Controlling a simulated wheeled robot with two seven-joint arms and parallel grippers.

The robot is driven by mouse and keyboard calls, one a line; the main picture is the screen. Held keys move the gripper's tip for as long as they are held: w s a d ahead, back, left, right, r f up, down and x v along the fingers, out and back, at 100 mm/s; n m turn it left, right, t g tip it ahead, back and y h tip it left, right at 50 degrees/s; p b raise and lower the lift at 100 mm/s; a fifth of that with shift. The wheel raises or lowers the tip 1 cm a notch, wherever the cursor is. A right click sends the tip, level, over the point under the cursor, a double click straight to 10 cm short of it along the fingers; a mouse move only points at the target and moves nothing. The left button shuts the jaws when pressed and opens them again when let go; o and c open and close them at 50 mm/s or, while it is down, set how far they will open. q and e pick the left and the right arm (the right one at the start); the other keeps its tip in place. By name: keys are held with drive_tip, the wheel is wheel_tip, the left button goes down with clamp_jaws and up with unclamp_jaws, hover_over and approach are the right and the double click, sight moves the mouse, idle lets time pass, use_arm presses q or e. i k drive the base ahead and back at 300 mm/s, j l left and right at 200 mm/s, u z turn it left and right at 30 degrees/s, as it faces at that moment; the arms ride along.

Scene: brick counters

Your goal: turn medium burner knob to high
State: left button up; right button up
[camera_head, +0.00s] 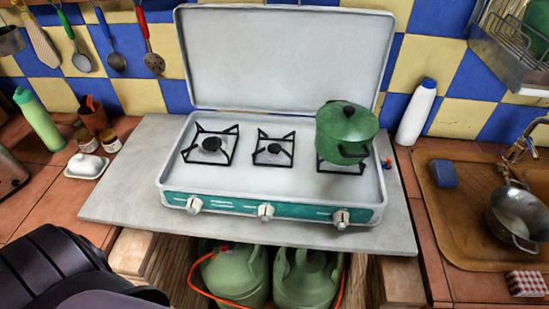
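A white and teal camping stove (150,180) with its lid (285,60) raised stands on a grey slab. Three silver knobs sit along its teal front panel: a left knob (194,205), a middle knob (265,211) and a right knob (340,218). Their settings are too small to read. Which knob is the medium one is not legible. The left burner (211,145) and the smaller middle burner (273,150) are bare. A lidded green pot (345,130) covers the right burner. A dark part of my body shows at the lower left. Neither gripper's fingers are visible.
Green gas bottles (235,275) with an orange hose stand below the slab. A green bottle (38,120) and a butter dish (86,165) are left. A white bottle (417,112) and a sink (455,235) holding a pan (516,215) are right. The space before the knobs is clear.

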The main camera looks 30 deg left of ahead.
sight(339, 216)
drive_tip(key=k+u, duration=0.35)
drive_tip(key=k+j+u, duration=0.1)
drive_tip(key=u, duration=0.25)
